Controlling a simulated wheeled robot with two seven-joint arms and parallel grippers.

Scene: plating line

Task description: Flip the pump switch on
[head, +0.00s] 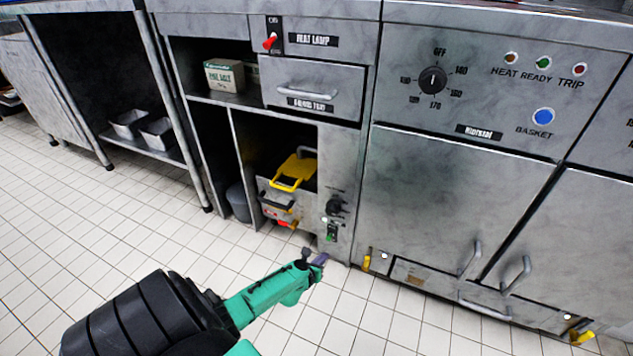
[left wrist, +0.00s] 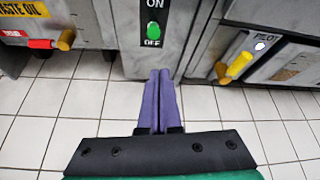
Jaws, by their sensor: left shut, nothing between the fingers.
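The pump switch (head: 331,233) is a small green toggle on a black plate, low on the grey panel right of the open bay. In the left wrist view its green lever (left wrist: 153,28) sits between the ON and OFF labels, close above OFF. My left gripper (head: 320,259) is shut and empty, with its purple fingers pointing at the cabinet just below the switch. In the left wrist view the shut fingers (left wrist: 160,78) are side by side, below the switch plate and apart from the lever as far as I can tell. My right gripper is not in view.
A black knob (head: 334,205) is above the switch. Left of it, the bay holds a yellow-handled unit (head: 294,171); the wrist view shows a red and yellow valve handle (left wrist: 48,43). A yellow handle (left wrist: 238,66) is at the right. The tiled floor (head: 190,245) is clear.

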